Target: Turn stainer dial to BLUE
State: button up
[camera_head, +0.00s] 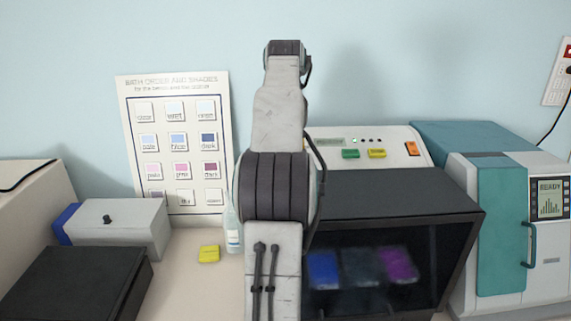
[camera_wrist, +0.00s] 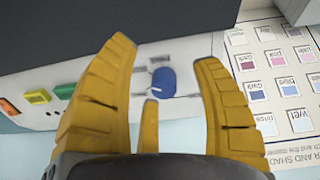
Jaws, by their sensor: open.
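The stainer (camera_head: 400,202) stands right of centre in the head view, with a dark glazed front and a sloped white panel (camera_head: 336,132). Its dial shows in the wrist view as a blue knob (camera_wrist: 163,82) on the white panel, with small marks around it. Which mark it points to is too small to tell. My gripper (camera_wrist: 164,52) is open, its yellow fingers on either side of the knob in the picture. I cannot tell whether they touch it. In the head view my arm hides the dial and my gripper.
Green (camera_head: 350,154), yellow (camera_head: 377,153) and orange (camera_head: 412,149) buttons are on the panel. Blue (camera_head: 323,270) and purple (camera_head: 398,265) baths sit behind the glass. A shade chart (camera_head: 128,110), a bottle (camera_head: 233,235) and a yellow block (camera_head: 209,254) are left of my arm.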

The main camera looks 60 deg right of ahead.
jog(key=shift+s+a, duration=0.6)
jog(key=shift+a, duration=0.5)
jog(key=shift+s+a, duration=0.55)
jog(key=shift+a, duration=0.6)
jog(key=shift+s+a, duration=0.6)
jog(key=shift+a, duration=0.5)
